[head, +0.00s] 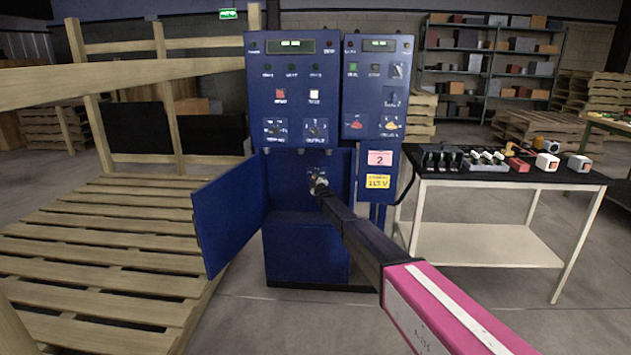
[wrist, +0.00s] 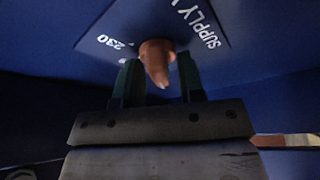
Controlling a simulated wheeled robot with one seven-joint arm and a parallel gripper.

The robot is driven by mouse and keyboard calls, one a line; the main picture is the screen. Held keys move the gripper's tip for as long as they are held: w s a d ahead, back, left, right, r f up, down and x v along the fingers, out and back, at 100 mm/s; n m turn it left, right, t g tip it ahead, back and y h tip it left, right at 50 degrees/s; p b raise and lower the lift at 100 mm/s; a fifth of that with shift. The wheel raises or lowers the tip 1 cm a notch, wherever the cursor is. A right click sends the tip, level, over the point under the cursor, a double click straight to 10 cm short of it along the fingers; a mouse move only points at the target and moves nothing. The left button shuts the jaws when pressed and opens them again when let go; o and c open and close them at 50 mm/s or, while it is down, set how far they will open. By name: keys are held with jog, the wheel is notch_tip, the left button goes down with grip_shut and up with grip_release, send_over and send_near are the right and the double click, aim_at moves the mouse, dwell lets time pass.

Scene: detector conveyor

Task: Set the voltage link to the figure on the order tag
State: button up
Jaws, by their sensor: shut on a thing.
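The voltage link is a brown-orange knob (wrist: 155,55) with a pale mark near its tip. It sits on a blue plate (wrist: 105,28) lettered "230" and "SUPPLY V", partly cut off. My gripper (wrist: 160,80) has its two dark fingers on either side of the knob, shut on it. In the head view my gripper (head: 318,186) reaches into the open lower bay of the blue cabinet (head: 293,108) and hides most of the link. A yellow tag (head: 378,181) on the cabinet's right part seems to read "115 V". Any second figure beside the link is hidden.
The bay's blue door (head: 230,215) stands open to the left. A pink tag (head: 380,158) with "2" is above the yellow one. A table (head: 480,178) with several small items is right. Wooden pallets (head: 105,260) lie left.

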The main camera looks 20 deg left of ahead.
jog(key=shift+s, duration=0.1)
jog(key=o, duration=0.6)
jog(key=shift+c, duration=0.2)
jog(key=shift+s, duration=0.1)
jog(key=v, duration=1)
jog(key=shift+s+d, duration=0.2)
jog(key=shift+d, duration=0.05)
jog(key=shift+f, duration=0.1)
